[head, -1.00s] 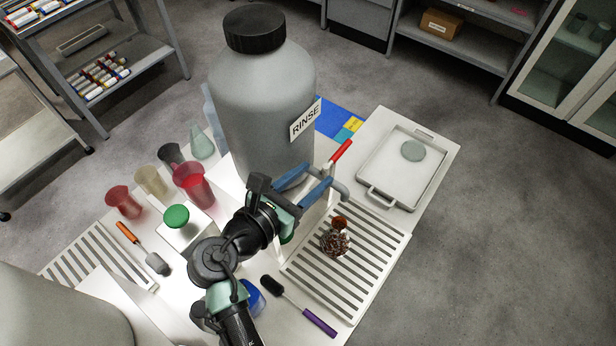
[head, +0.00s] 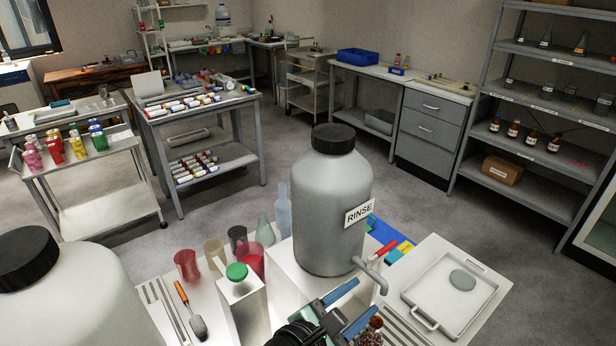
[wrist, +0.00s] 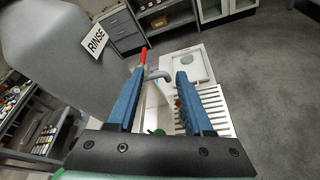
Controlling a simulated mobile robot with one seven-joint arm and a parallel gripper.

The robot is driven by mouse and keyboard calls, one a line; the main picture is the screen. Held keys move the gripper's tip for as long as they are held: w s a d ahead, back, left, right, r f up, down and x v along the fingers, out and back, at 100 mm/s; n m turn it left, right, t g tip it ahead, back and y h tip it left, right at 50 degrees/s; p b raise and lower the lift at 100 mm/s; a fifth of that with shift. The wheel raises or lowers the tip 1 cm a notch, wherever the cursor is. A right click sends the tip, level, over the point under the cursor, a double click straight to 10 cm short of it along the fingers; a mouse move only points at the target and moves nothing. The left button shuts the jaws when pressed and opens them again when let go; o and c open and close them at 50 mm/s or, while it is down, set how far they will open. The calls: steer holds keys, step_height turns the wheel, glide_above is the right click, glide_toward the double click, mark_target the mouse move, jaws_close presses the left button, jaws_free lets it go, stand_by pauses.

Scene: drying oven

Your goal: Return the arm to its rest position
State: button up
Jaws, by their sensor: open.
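My gripper (head: 352,308) is at the bottom of the head view, in front of the RINSE tank (head: 330,210) and just below its grey spout. Its two blue fingers are apart with nothing between them. In the wrist view my gripper (wrist: 160,90) also shows open and empty. The bent spout (wrist: 157,74) and its red lever (wrist: 143,56) appear beyond the fingertips. Most of my arm is below the head view's lower edge.
A white tray (head: 412,296) holding a round grey disc stands right of the tank. A second large tank (head: 75,300) fills the lower left corner. Open floor lies beyond.

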steer(key=w+a+r+m+t+y, duration=0.2)
steer(key=r+m+t, duration=0.3)
steer(key=r, duration=0.7)
steer(key=w+a+r+m+t+y, duration=0.25)
steer(key=r+m, duration=0.45)
steer(key=r, duration=0.5)
steer(key=s+a+r+m+t+y, duration=0.1)
steer(key=s+r+m+t+y, duration=0.1)
steer(key=s+r+m+t, duration=0.2)
steer(key=s+a+r+m+t+y, duration=0.2)
steer(key=s+r+m+t, duration=0.3)
steer(key=r, duration=1.5)
steer(key=s+y, duration=0.1)
steer(key=s, duration=0.4)
steer(key=shift+s+a+m, duration=0.15)
steer(key=shift+m, duration=0.15)
steer(key=shift+y, duration=0.25)
